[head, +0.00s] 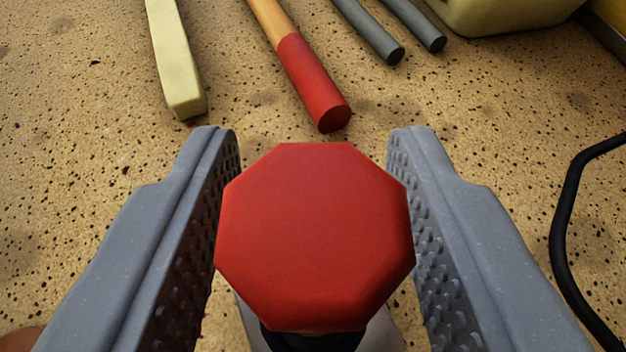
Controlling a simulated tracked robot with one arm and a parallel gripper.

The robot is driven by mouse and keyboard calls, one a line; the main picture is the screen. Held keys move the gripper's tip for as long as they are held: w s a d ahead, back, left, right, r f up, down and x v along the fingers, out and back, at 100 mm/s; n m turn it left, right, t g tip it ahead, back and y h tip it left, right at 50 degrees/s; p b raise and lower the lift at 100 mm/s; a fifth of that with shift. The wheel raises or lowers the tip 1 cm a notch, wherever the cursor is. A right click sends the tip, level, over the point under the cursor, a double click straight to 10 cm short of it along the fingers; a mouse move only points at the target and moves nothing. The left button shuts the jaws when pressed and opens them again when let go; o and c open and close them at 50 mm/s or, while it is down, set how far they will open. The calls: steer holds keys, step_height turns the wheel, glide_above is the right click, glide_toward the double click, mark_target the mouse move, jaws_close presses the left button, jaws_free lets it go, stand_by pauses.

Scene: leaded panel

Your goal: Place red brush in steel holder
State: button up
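A red eight-sided end (315,238) faces me between my fingers. A black collar shows below it, and the rest of its body is hidden. I cannot tell whether it is the red brush. My gripper (313,145) has its two grey, dimpled fingers wide apart on either side of it. Cork shows in the gaps beside its lower part, and no firm grip is visible. A wooden rod with a red end (312,82) lies on the cork just beyond the fingertips. Its far end is out of view. I do not see a steel holder clearly.
The speckled cork surface (90,130) is bare at left. A pale yellow bar (176,65) and two dark grey rods (385,32) lie at the back. A pale yellow block (505,15) is at back right. A black curved cord or wire (562,225) is at right.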

steer(key=p+v, duration=0.1)
steer(key=v, duration=1.1)
step_height(320, 180, up, 19)
steer(key=s+a+t+y, duration=0.1)
steer(key=s, duration=0.1)
steer(key=s+d+r, duration=0.1)
steer(key=s+r, duration=0.5)
steer(key=r, duration=0.3)
steer(key=s+d+r+n+t, duration=0.1)
steer(key=s+d+r, duration=0.1)
steer(key=s+r, duration=0.5)
step_height(320, 180, up, 3)
steer(key=shift+r, duration=0.15)
steer(key=shift+s, duration=0.1)
steer(key=shift+a, duration=0.1)
